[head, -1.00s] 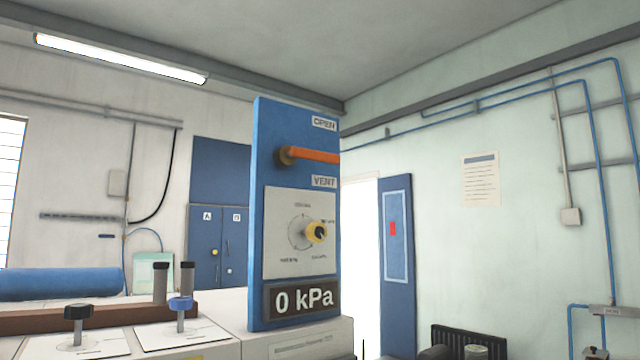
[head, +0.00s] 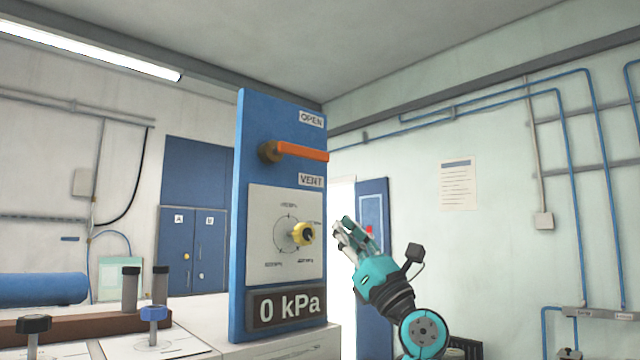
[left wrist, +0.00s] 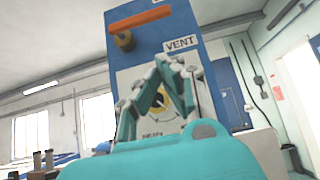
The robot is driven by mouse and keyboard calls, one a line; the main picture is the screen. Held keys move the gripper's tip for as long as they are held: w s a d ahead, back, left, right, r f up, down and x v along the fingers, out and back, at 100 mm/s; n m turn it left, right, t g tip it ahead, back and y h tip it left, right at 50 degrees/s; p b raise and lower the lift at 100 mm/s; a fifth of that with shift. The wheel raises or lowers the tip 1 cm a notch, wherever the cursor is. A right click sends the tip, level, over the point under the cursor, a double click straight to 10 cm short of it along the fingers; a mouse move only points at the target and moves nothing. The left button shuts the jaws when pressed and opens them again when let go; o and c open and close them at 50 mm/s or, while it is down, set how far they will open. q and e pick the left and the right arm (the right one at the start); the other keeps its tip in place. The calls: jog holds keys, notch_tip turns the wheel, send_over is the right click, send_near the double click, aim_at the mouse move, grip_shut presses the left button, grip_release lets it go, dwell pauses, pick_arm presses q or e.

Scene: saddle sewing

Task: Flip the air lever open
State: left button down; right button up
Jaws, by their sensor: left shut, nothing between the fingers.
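The air lever (head: 302,153) has an orange handle on a brown pivot, high on a blue panel (head: 238,230). The handle lies nearly level, pointing right, between the OPEN label (head: 311,119) above and the VENT label (head: 311,181) below. In the left wrist view the lever (left wrist: 142,18) is at the top, the VENT label below its right end. My left gripper (head: 341,232), teal and grey, is shut and empty, right of the panel, lower than the lever and apart from it. Its fingers (left wrist: 168,72) cover part of the dial in the wrist view. My right gripper is not in view.
Black and blue knobs (head: 153,314) and a blue roll (head: 40,289) lie left of the panel. The space right of the lever is open.

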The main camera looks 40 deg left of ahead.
aim_at(301, 154)
pick_arm(q)
jog(key=p+x, duration=0.6)
jog(key=x, duration=0.4)
jog(key=shift+a+r, duration=0.2)
jog(key=shift+r, duration=0.2)
notch_tip(301, 154, up, 3)
jog(key=shift+d+r+p, duration=0.1)
jog(key=shift+d+p, duration=0.1)
jog(key=shift+p, duration=0.85)
jog(key=shift+a, duration=0.1)
